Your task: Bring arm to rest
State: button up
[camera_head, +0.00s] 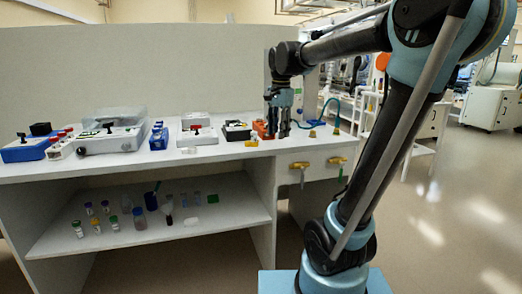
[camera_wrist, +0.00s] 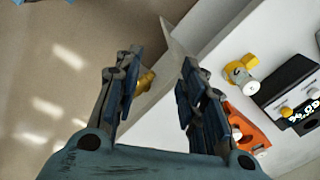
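My arm reaches up from its blue base at the right of the head view, with the elbow high and the forearm running left over the bench. My gripper (camera_head: 278,122) points down above the right end of the white bench (camera_head: 225,152). In the wrist view my gripper (camera_wrist: 160,75) has its two dark blue fingers apart, with nothing between them that it holds. The bench edge and the floor show beyond the fingers. Whether the fingertips touch anything is hard to tell in the head view.
An orange item (camera_wrist: 255,132), a yellow-and-white fitting (camera_wrist: 241,73) and a black device (camera_wrist: 288,85) lie close right of the gripper. Boxes such as a blue one (camera_head: 25,149) stand along the bench. Bottles (camera_head: 139,218) stand on the lower shelf. The floor at right is open.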

jog(key=s+d+f+n, duration=0.4)
jog(key=s+d+f, duration=0.2)
jog(key=s+f, duration=0.4)
jog(key=s+d+f+n+t, duration=0.1)
jog(key=s+d+f+n, duration=0.4)
jog(key=s+f, duration=0.6)
jog(key=shift+s+d+f+n, duration=0.2)
jog(key=shift+d+f+n, duration=0.1)
jog(key=shift+d+f, duration=0.6)
jog(key=shift+w+f, duration=0.2)
jog(key=shift+w, duration=0.25)
